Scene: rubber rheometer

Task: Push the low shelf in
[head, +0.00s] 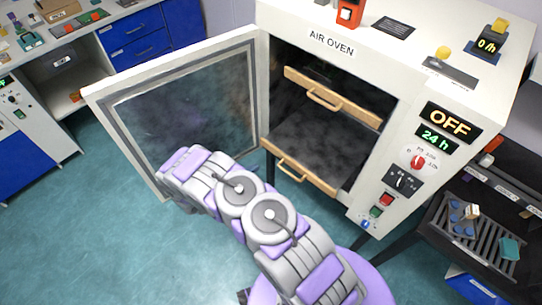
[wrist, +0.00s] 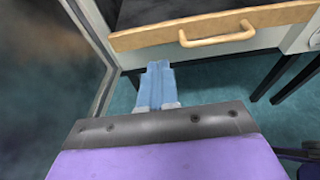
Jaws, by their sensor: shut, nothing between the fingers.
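The oven's low shelf (head: 315,143) has a dark top and a pale wooden front with a bar handle (head: 291,171). It sits at the bottom of the open oven, below the upper shelf. In the wrist view a wooden shelf front (wrist: 270,17) with its handle (wrist: 215,36) crosses the top and appears to be the low one. My gripper (wrist: 156,66) has blue fingers held together, empty. Its tips appear just below the board, left of the handle; I cannot tell whether they touch. In the head view the fingers cannot be made out.
The oven door (head: 190,105) stands wide open on the left, close to my arm. The upper shelf (head: 350,105) has a similar wooden front and handle. Dark oven legs stand below. A black table with a rack (head: 475,240) is at right. Teal floor is clear at lower left.

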